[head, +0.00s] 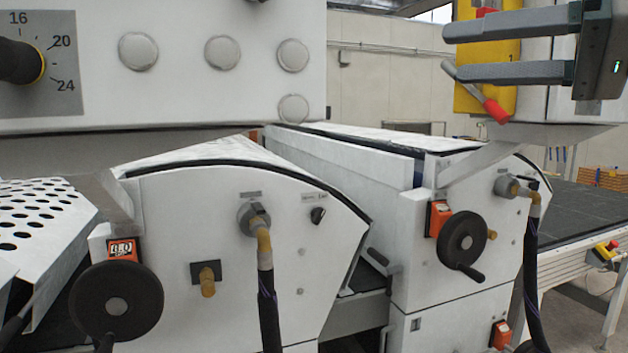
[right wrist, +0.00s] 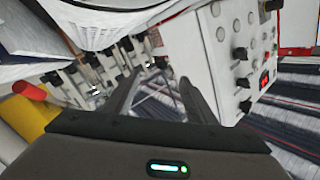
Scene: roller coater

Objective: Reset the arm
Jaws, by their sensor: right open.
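My right gripper (head: 456,52) is at the upper right of the head view, pointing left. Its two dark fingers are spread apart, with nothing between them. In the right wrist view its fingers (right wrist: 158,88) also stand apart and empty. A lever with a red handle (head: 494,108) shows just below the lower finger, in front of a yellow plate (head: 482,98). Whether the finger touches the lever cannot be told. In the right wrist view the red handle (right wrist: 30,91) lies at the left edge, outside the fingers. My left gripper is not in view.
Two white roller units stand below, with black handwheels (head: 116,301) (head: 462,240) and hoses. A white panel with round buttons (head: 221,52) and a dial (head: 22,62) fills the upper left. A dark conveyor (head: 590,212) runs off at the right. A control panel (right wrist: 235,55) shows in the right wrist view.

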